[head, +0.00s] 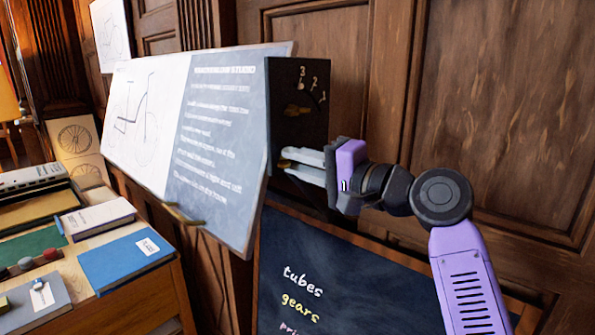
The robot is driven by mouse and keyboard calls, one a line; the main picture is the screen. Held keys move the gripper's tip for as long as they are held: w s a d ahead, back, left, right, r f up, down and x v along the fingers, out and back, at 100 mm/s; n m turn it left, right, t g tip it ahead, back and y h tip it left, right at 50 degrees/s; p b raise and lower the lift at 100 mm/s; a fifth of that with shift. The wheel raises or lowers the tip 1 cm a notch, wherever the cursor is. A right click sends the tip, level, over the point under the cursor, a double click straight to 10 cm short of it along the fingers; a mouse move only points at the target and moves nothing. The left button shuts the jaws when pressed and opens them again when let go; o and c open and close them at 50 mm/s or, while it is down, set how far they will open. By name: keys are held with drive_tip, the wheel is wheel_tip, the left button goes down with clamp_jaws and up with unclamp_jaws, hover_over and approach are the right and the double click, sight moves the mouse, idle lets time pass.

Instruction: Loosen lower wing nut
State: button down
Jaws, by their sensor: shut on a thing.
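A dark side panel (313,78) stands at the right edge of the tilted drafting board (226,148). The panel carries painted marks 3, 2 and 1 and an upper brass wing nut (298,110). The lower wing nut (284,163) shows as a small brass bit at the tips of my gripper (285,160). My gripper reaches in from the right, its pale fingers level against the panel and shut on the lower wing nut. The fingers hide most of that nut, so its angle cannot be told.
A chalkboard (330,285) with written words stands below the panel. A wooden desk (150,300) at the left holds a blue book (125,264) and other books. A brass-coloured handle (183,214) sits at the board's lower edge. Wood panelling (510,120) lies behind my arm.

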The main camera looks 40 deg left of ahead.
drive_tip(key=n+b, duration=1.3)
drive_tip(key=n, duration=1.1)
drive_tip(key=shift+f+n+b, duration=0.1)
drive_tip(key=shift+n+b, duration=0.2)
idle(0.4)
drive_tip(key=c, duration=1.3)
unclamp_jaws()
drive_tip(key=shift+s+d+b, duration=0.15)
drive_tip(key=shift+d+b, duration=0.15)
drive_tip(key=shift+d, duration=1.65)
drive_tip(key=shift+s+d+b, duration=0.15)
drive_tip(key=shift+d+b, duration=0.1)
drive_tip(key=shift+d, duration=1.7)
